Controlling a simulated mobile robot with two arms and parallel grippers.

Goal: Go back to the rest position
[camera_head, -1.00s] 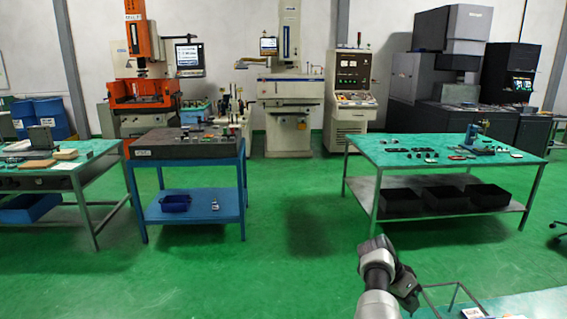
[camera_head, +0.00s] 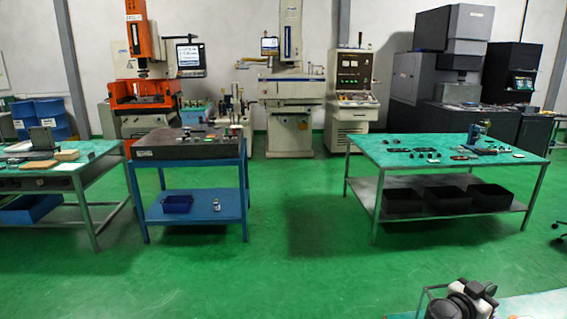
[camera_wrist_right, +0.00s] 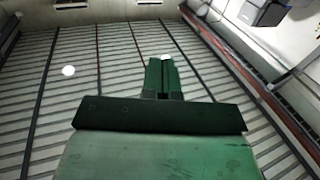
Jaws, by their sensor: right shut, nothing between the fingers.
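My right gripper (camera_wrist_right: 162,78) shows in the right wrist view with its two fingers together and nothing between them. Behind it in that view is the ceiling. My left gripper is not in any view.
A turquoise-topped table (camera_head: 375,148) with small parts and black bins below stands at the right. A blue cart (camera_head: 215,212) and another workbench (camera_head: 100,150) stand at the left. The green floor (camera_head: 300,260) between is clear.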

